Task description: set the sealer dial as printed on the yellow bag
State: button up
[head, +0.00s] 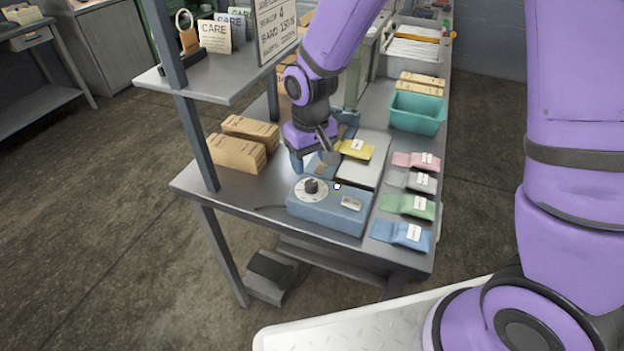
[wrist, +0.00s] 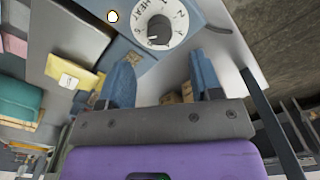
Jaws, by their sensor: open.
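The blue sealer (head: 330,213) sits at the near end of the steel table. Its round white dial (head: 300,194) has a dark knob (head: 311,185). In the wrist view the dial (wrist: 178,15) shows part of the word HEAT and a few numbers around the knob (wrist: 158,31); I cannot read the setting surely. The yellow bag (head: 364,153) lies on a pale board behind the sealer; its printed label (wrist: 68,79) is too small to read. My gripper (head: 311,165) is open and empty, above the table just behind the dial, its blue fingers (wrist: 163,78) apart.
Pink (head: 402,159), grey (head: 400,178), green (head: 395,204) and blue bags (head: 388,230) lie along the right edge. A teal bin (head: 416,116) stands behind them. Brown boxes (head: 236,154) sit at left. A shelf post (head: 195,140) rises left of the sealer.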

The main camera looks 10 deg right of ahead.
aim_at(311, 182)
notch_tip(311, 182, down, 7)
jog(key=shift+r, duration=0.2)
dwell(0.3)
jog(key=c, duration=0.9)
